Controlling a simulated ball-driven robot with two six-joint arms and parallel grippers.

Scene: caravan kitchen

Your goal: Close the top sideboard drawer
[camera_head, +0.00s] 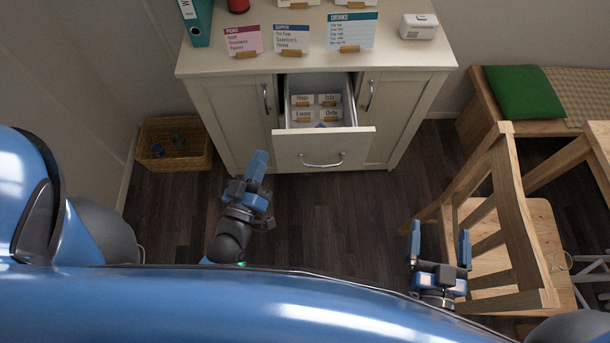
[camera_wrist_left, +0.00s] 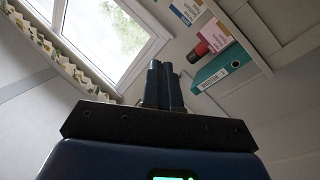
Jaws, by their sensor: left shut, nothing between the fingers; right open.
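The top sideboard drawer (camera_head: 323,148) stands pulled out from the middle of the cream sideboard (camera_head: 230,112). Its front has a curved metal handle, and small labelled cards lie inside. My left gripper (camera_head: 258,160) is shut and empty, to the left of the drawer front and apart from it in the head view. Its closed fingers (camera_wrist_left: 162,85) also show in the left wrist view, pointing toward the wall and window side. My right gripper (camera_head: 440,242) is open and empty, lower right of the drawer beside the wooden chair.
Cards, a teal binder (camera_head: 197,22) and a white box (camera_head: 418,26) stand on the sideboard top. A wicker basket (camera_head: 174,145) sits on the floor at left. A wooden chair (camera_head: 510,220) and a bench with a green cushion (camera_head: 524,92) occupy the right. Floor before the drawer is clear.

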